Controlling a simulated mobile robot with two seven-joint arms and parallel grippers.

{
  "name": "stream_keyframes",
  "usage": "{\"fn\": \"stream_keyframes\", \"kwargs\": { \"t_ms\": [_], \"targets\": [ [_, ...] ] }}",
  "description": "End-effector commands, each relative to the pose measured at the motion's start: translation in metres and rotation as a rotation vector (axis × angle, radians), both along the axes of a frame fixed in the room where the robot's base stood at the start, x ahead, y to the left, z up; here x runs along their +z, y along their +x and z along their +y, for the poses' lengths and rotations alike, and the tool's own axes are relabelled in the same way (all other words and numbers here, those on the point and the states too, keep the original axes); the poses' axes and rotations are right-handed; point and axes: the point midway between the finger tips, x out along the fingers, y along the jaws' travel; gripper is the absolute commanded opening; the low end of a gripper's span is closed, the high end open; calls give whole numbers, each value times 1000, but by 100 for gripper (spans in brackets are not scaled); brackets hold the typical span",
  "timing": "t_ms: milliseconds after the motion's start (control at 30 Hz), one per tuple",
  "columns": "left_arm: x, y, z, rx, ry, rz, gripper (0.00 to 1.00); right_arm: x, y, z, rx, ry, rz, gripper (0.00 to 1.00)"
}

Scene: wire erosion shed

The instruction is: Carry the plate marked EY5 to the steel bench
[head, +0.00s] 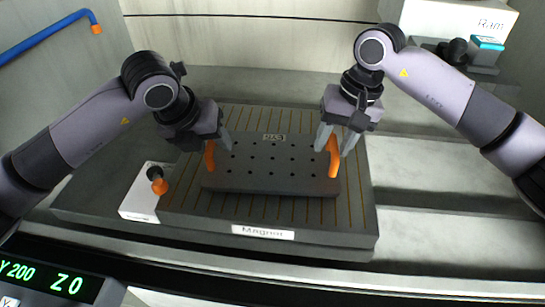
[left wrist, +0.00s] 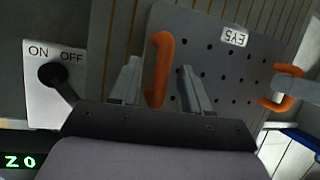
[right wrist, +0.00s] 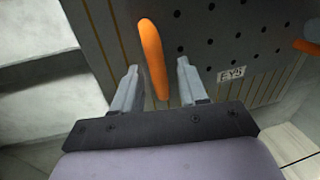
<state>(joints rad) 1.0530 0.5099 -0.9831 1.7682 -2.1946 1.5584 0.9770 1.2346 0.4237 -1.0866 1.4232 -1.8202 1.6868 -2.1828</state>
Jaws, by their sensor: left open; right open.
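The plate marked EY5 (head: 270,182) is dark grey with rows of holes and an orange handle at each end. It lies on the magnetic chuck (head: 305,237), labelled Magnet. Its label (left wrist: 233,37) reads EY5 in the left wrist view. My left gripper (head: 218,145) is open, its fingers on either side of the left orange handle (left wrist: 159,68). My right gripper (head: 337,143) is open, its fingers on either side of the right orange handle (right wrist: 152,58). I cannot tell whether any finger touches a handle. The steel bench cannot be told for certain in these views.
A white ON/OFF switch panel (head: 138,205) with an orange-tipped lever (head: 157,181) is left of the plate; its lever points toward OFF. A readout (head: 45,280) is at front left.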

Motion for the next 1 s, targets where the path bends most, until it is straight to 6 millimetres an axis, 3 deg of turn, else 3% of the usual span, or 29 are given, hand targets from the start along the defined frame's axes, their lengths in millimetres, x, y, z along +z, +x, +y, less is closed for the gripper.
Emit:
{"fn": "stream_keyframes", "kwargs": {
  "t_ms": [367, 500, 533, 1000],
  "targets": [
    [-6, 2, -2, -1, -1, 0, 46, -6, 0, 1, 0, 0, 0, 43],
    [-5, 2, -2, -1, -1, 0, 4, -6, 0, 1, 0, 0, 0, 0],
    [-5, 2, -1, -1, 0, 0, 0, -6, 0, 1, 0, 0, 0, 0],
    [-5, 2, -1, -1, 0, 0, 0, -5, 0, 1, -1, 1, -1, 0]
  ]
}}
